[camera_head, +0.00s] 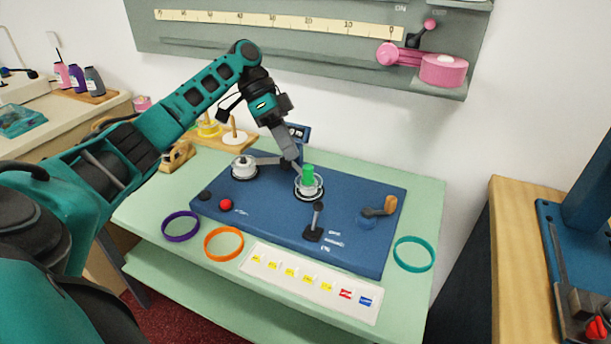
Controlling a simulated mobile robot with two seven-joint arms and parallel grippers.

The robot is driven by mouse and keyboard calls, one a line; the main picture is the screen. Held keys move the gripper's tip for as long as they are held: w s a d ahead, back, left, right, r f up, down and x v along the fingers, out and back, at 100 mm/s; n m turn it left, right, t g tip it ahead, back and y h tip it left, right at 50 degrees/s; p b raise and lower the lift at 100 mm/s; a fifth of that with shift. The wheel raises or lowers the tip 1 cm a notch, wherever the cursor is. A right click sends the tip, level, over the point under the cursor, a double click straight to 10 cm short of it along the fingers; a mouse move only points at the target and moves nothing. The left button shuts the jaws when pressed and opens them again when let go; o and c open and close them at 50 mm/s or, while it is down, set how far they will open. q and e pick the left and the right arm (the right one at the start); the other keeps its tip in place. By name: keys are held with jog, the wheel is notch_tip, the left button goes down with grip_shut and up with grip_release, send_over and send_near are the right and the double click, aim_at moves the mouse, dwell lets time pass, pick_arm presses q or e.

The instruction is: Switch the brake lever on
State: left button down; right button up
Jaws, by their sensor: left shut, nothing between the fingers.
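A small lever (316,220) with a black base and a dark grey handle stands at the front middle of the blue machine plate (270,213). Small white lettering lies beside it, too small to read. Another small lever with a pink knob (430,25) sits on the grey-green wall panel near the letters "ON". I cannot tell from the picture alone which one is the brake lever. My left gripper (297,172) is shut and empty. It points down over the rear of the plate, beside a green cylinder (308,173) on a white round holder, away from both levers. My right gripper is not in view.
A crank with a wooden knob (389,205) and a red button (226,205) are on the plate. Purple (181,239), orange (206,243) and teal (399,265) rings lie on the pale green table (425,210). A label strip (310,298) lies in front.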

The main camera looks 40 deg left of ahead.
aim_at(316, 216)
pick_arm(q)
jog(key=x, duration=0.9)
jog(key=shift+d+f, duration=0.25)
jog(key=shift+d, duration=0.05)
